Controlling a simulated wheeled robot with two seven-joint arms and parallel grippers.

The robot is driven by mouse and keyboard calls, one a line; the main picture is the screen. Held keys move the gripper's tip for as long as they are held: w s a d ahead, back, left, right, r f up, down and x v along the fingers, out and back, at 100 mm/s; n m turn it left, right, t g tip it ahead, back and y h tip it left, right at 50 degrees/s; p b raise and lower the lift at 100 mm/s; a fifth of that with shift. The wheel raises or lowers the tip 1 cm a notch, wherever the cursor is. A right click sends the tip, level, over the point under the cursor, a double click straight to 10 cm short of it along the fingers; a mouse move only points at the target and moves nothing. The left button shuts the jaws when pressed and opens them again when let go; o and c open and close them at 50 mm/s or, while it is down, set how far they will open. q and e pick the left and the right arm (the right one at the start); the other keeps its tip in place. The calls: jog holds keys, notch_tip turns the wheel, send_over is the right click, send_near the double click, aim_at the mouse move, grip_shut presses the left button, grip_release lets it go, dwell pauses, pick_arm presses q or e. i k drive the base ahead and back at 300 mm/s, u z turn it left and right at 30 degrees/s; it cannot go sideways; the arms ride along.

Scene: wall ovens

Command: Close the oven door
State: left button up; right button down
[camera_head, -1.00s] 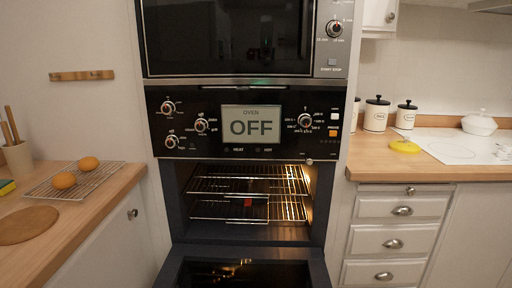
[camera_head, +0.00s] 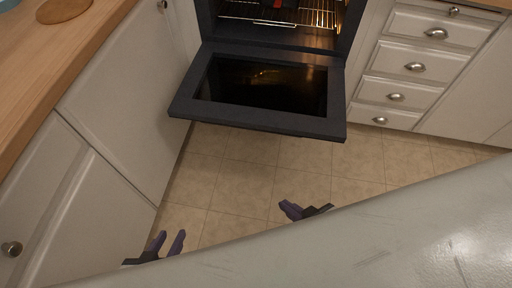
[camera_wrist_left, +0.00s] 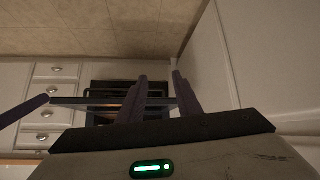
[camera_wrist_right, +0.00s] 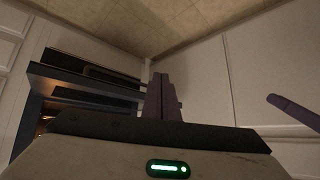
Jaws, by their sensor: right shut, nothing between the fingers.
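The oven door (camera_head: 265,85) is dark with a glass pane and hangs folded down, wide open, in front of the lit oven cavity (camera_head: 290,35) in the head view. The door also shows in the right wrist view (camera_wrist_right: 85,88). My left gripper (camera_head: 168,242) is at the bottom of the head view, low over the floor and well short of the door. Its fingers are apart with nothing between them. My right gripper (camera_head: 287,207) is to its right, nearer the door but not touching it. Its fingers are together and empty.
A white cabinet (camera_head: 120,90) with a wooden counter (camera_head: 60,70) runs along the left. White drawers (camera_head: 400,65) stand right of the oven. Bare tiled floor (camera_head: 240,180) lies between my grippers and the door. A wire rack (camera_head: 240,12) shows inside the oven.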

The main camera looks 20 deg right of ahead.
aim_at(286, 93)
jog(key=z, duration=0.05)
jog(key=k, duration=0.9)
jog(key=u, duration=0.75)
jog(key=i, duration=0.95)
jog(key=z, duration=0.55)
